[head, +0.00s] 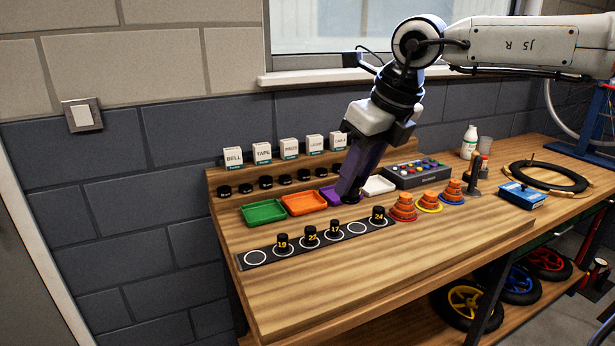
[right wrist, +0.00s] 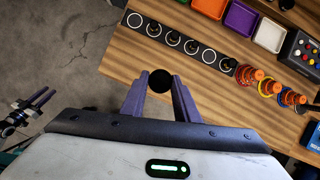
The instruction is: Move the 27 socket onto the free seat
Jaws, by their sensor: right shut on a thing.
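A black strip (head: 243,265) with white ring seats lies along the bench. Black sockets with yellow numbers stand on it: 19 (head: 282,243), one whose number I cannot read surely (head: 310,237), 17 (head: 335,230) and 24 (head: 378,215). Two rings show bare: the far-left seat (head: 255,258) and the seat between 17 and 24 (head: 357,228). My right gripper (head: 350,194) is above the bench behind the strip. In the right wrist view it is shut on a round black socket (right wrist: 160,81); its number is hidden.
Green (head: 263,212), orange (head: 304,203), purple (head: 329,194) and white (head: 379,185) trays lie behind the strip. Stacked orange cones (head: 403,208) stand at its right end. A button box (head: 417,174) stands behind. The bench in front of the strip is clear.

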